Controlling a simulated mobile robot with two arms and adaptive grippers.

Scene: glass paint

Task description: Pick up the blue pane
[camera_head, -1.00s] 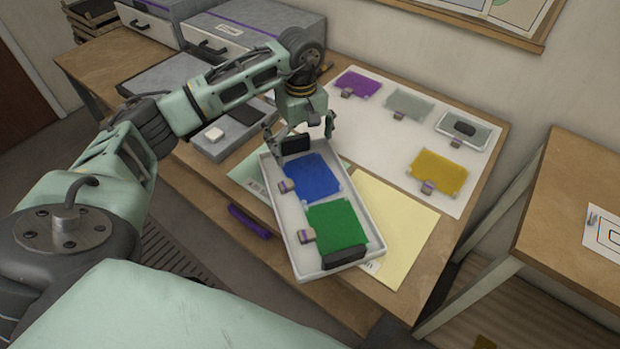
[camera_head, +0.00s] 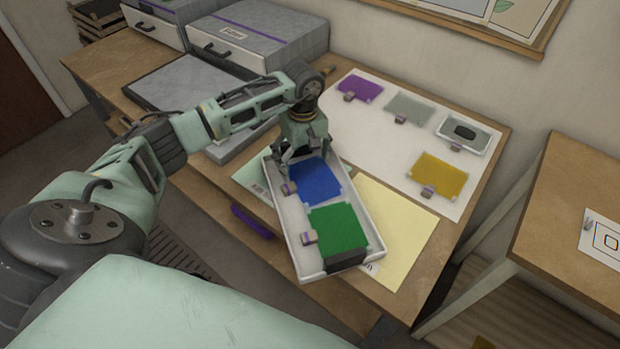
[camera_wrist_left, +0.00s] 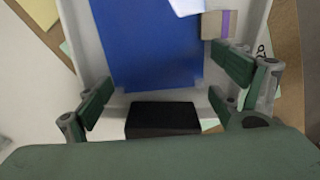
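The blue pane (camera_head: 318,183) lies in the far half of a white tray (camera_head: 289,237), with a small purple-banded tab (camera_head: 289,188) at its left edge. In the left wrist view the blue pane (camera_wrist_left: 147,45) fills the upper middle. My left gripper (camera_head: 300,156) is over the far end of the tray, at the pane's far edge. In the left wrist view its fingers (camera_wrist_left: 163,92) are spread wide, one to each side, with nothing between them gripped. A dark block (camera_wrist_left: 163,118) lies between them at the tray end. My right gripper is not in view.
A green pane (camera_head: 338,228) lies in the tray's near half. A yellow sheet (camera_head: 403,225) is beside the tray. Purple (camera_head: 360,87), grey (camera_head: 406,107) and amber (camera_head: 438,174) panes lie on a white sheet behind. Grey drawer boxes (camera_head: 252,45) stand at the back left.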

